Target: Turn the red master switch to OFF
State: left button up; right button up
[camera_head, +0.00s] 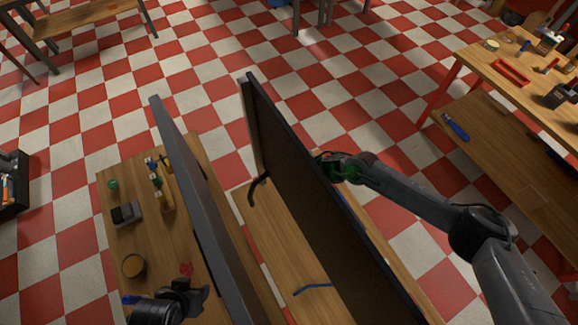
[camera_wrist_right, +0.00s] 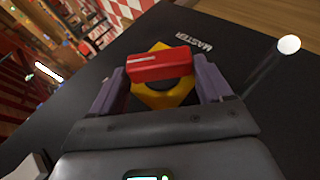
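The master switch has a red handle (camera_wrist_right: 158,63) on a yellow plate (camera_wrist_right: 166,97), mounted on a black panel (camera_wrist_right: 255,85) beside the white word MASTER. My right gripper (camera_wrist_right: 161,68) is open, with one finger at each end of the red handle. I cannot tell whether the fingers touch it. In the head view my right gripper (camera_head: 328,166) is at the right face of the tall dark panel (camera_head: 300,190), and the switch cannot be made out there. My left gripper (camera_head: 190,294) is low over the left wooden bench; its opening is unclear.
A second upright grey panel (camera_head: 196,200) stands left of the dark one. The left bench (camera_head: 150,235) holds a grey box (camera_head: 126,214), a round tin (camera_head: 133,265) and bottles. A blue cable (camera_head: 312,287) lies between the panels. A white knob (camera_wrist_right: 289,44) sticks up beside the switch.

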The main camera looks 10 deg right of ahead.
jog(key=shift+c, duration=1)
jog(key=shift+s+f+t+b, duration=0.15)
jog(key=shift+f+t+b, duration=0.25)
jog(key=shift+b, duration=0.3)
jog(key=shift+r+y+b, duration=0.1)
jog(key=shift+y+b, duration=0.2)
jog(key=shift+b, duration=0.05)
jog(key=shift+r, duration=0.15)
jog(key=o, duration=1)
